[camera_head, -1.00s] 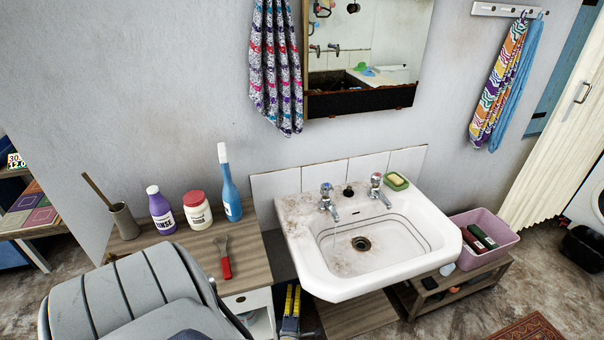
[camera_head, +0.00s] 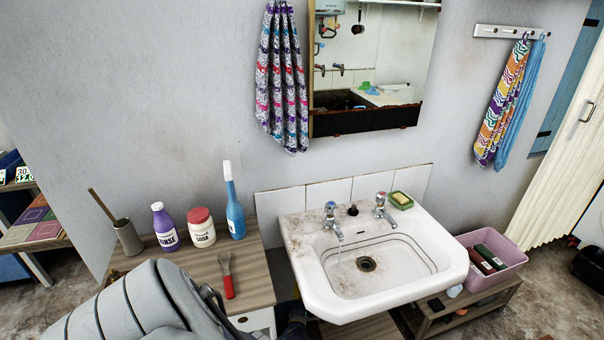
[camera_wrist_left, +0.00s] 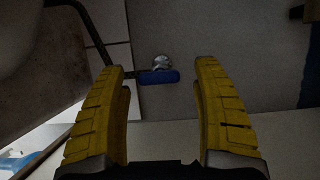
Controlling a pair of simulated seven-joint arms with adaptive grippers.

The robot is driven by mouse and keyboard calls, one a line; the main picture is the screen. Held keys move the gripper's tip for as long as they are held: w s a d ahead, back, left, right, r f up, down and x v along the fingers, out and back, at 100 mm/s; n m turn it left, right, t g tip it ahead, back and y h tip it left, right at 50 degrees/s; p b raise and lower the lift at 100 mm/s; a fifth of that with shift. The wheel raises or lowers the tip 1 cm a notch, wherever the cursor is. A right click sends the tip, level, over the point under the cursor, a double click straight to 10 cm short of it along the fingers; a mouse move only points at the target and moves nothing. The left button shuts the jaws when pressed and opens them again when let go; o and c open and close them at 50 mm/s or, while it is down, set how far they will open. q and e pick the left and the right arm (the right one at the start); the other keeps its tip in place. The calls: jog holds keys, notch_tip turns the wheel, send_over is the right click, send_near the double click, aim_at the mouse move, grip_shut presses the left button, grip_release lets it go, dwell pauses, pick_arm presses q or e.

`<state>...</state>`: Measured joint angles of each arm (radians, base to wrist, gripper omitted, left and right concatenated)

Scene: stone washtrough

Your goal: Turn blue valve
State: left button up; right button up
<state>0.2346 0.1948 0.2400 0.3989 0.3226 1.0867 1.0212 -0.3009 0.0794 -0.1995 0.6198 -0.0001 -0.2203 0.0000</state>
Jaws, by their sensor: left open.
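In the left wrist view a blue valve handle (camera_wrist_left: 159,77) sits ahead, with a round silvery metal part (camera_wrist_left: 161,62) just beyond it. My left gripper (camera_wrist_left: 162,75) has yellow fingers, open on either side of the handle's line of sight. The gap between the fingers is empty, and I cannot tell how far the handle is from the fingertips. In the head view my grey left arm comes in at the bottom left; its gripper is hidden low by the cabinet and sink. The blue valve does not show there. My right gripper is not in view.
A white washbasin (camera_head: 310,275) with two taps stands right of a wooden cabinet top (camera_head: 255,272) holding a purple bottle (camera_head: 164,228), a soda jar (camera_head: 201,230), a blue bottle (camera_head: 235,215) and a red-handled tool (camera_head: 228,280). A pink crate (camera_head: 510,262) stands at right.

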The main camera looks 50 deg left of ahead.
pick_arm(q)
jog(key=shift+w+a+r, duration=0.1)
jog(key=shift+w+a, duration=0.35)
jog(key=shift+a, duration=0.1)
jog(key=c, duration=1.3)
